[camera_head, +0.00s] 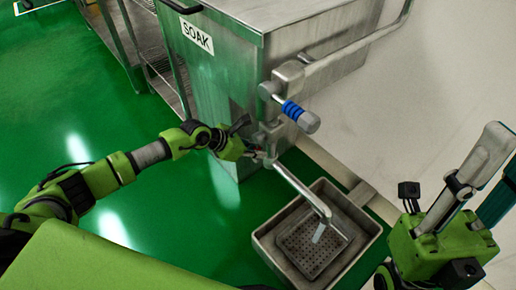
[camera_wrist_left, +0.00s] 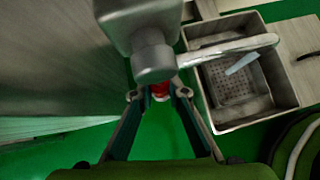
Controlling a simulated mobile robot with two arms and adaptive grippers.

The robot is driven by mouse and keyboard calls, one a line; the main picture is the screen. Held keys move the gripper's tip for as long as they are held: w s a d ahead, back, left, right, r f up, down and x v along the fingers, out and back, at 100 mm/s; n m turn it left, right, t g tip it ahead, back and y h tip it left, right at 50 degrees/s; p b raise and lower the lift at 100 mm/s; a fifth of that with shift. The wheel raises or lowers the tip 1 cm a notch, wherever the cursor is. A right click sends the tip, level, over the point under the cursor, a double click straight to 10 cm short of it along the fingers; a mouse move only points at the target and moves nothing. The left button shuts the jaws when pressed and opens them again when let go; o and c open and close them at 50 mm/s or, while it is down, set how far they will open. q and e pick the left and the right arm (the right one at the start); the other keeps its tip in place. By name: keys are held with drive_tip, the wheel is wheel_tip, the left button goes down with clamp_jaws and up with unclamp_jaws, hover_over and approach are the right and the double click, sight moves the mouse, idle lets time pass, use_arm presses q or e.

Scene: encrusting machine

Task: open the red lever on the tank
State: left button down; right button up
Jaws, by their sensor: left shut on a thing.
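The steel tank (camera_head: 230,85) marked SOAK stands at the centre of the head view. A grey valve body (camera_head: 270,133) sits on its lower front corner, with a spout (camera_head: 302,188) reaching over a floor basin. My left gripper (camera_head: 262,152) is at this valve. In the left wrist view the red lever (camera_wrist_left: 160,91) shows as a small red patch below the grey valve (camera_wrist_left: 153,60), between the fingertips of my left gripper (camera_wrist_left: 160,96), which is shut on it. Most of the lever is hidden. A pale streak (camera_head: 318,233) below the spout mouth looks like water.
The steel basin (camera_head: 262,243) with a perforated strainer lies under the spout. A pipe fitting with a blue grip (camera_head: 292,110) is above the valve. My right arm (camera_head: 440,240) is at the right, its fingers not visible. Green floor (camera_head: 190,230) is clear at the left.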

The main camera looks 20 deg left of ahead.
use_arm(q)
drive_tip(key=shift+s+a+f, duration=0.2)
drive_tip(key=shift+s+f, duration=0.05)
drive_tip(key=shift+f, duration=0.2)
drive_tip(key=c, duration=2)
unclamp_jaws()
drive_tip(key=shift+o, duration=0.2)
drive_tip(key=shift+w+r, duration=0.1)
drive_tip(key=shift+r, duration=0.05)
drive_tip(key=shift+r, duration=0.15)
drive_tip(key=v, duration=1.2)
drive_tip(key=shift+d, duration=0.1)
